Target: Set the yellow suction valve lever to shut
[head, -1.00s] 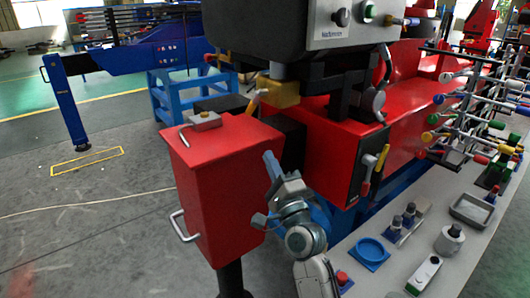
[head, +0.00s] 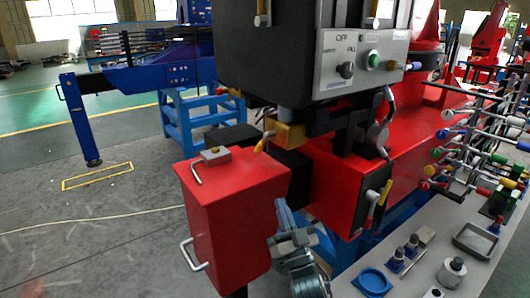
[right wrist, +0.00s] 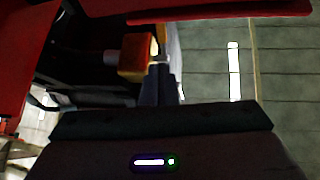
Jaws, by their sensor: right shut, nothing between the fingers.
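A brass-yellow valve block (head: 287,136) sits under the black control box, behind the red tank. A short yellow lever (head: 263,144) sticks out of its left side and slants down to the left. My right gripper (head: 282,207) is shut and empty, in front of and below the valve, beside the red tank's right side. In the right wrist view the shut fingers (right wrist: 158,82) point at the brass block (right wrist: 134,56), close to a pale yellow piece at its right edge. I cannot tell whether they touch it. My left gripper is not in view.
The red tank (head: 232,225) with a wire handle stands left of my right gripper. The control box (head: 345,75) hangs above. Another yellow-handled lever (head: 384,193) is on a black plate to the right. A grey bench (head: 415,275) with several small parts lies front right.

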